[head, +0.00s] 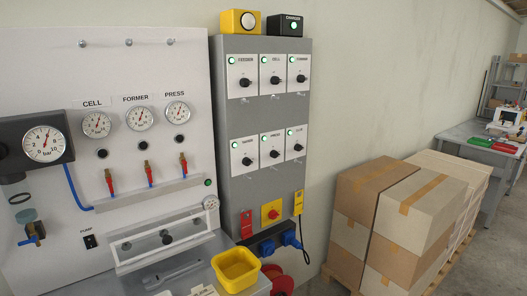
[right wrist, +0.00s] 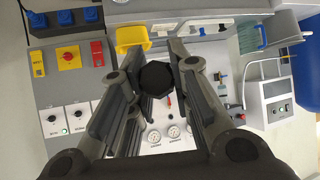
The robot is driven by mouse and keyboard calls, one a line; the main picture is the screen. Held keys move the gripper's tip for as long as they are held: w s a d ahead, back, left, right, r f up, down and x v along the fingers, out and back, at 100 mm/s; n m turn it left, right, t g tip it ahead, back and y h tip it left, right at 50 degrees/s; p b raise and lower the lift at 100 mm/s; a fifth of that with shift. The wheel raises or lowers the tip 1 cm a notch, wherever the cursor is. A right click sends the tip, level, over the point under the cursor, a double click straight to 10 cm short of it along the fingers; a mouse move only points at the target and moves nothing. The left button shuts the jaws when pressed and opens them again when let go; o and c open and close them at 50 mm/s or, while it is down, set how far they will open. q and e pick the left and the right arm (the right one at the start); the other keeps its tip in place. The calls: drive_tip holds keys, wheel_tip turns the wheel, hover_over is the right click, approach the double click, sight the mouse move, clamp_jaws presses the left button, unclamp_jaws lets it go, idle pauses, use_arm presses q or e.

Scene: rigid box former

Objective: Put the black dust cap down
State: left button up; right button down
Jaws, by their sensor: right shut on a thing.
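The black dust cap (right wrist: 157,79) is a dark, many-sided piece between the fingertips of my right gripper (right wrist: 158,74) in the right wrist view. The fingers are shut on it from both sides. It appears in front of the gauge panel and bench, but its distance from any surface cannot be told. The head view shows neither gripper nor this held cap. My left gripper is in neither view.
A yellow bin (head: 237,268) stands on the bench by a clear-fronted tray (head: 165,240). The wall panel holds gauges (head: 97,124) and red-handled valves (head: 147,171). A grey switch cabinet (head: 270,120) stands beside it. Stacked cartons (head: 400,215) are at right.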

drive_tip(key=shift+a, duration=0.15)
drive_tip(key=a+r+n+g+y, duration=0.1)
drive_tip(key=a+r+n+g, duration=0.25)
drive_tip(key=a, duration=0.25)
drive_tip(key=a+r+n+g+y, duration=0.1)
drive_tip(key=a+r+n+g, duration=0.3)
drive_tip(key=a, duration=0.3)
drive_tip(key=shift+w+a+f+n+g+h, duration=0.5)
drive_tip(key=shift+w+a+f+n+g, duration=1.5)
drive_tip(key=shift+f+n, duration=0.65)
drive_tip(key=s+d+r+m+t+y, duration=0.1)
drive_tip(key=s+d+r+m+t, duration=0.5)
drive_tip(key=d+r+m+t, duration=0.3)
drive_tip(key=w+a+m+t+h, duration=0.2)
drive_tip(key=w+a+m, duration=0.2)
drive_tip(key=w+a, duration=0.55)
drive_tip(key=s+d+f+n+g+h, duration=0.1)
drive_tip(key=s+d+f+n+g, duration=0.1)
drive_tip(key=f+n+g, duration=0.2)
drive_tip(key=s+d+f+n+g+h, duration=0.1)
drive_tip(key=f+n+g, duration=0.4)
drive_tip(key=n+g, duration=0.6)
drive_tip(key=shift+s+d+n, duration=0.35)
drive_tip(key=shift+s+n, duration=0.4)
drive_tip(key=shift+n, duration=0.45)
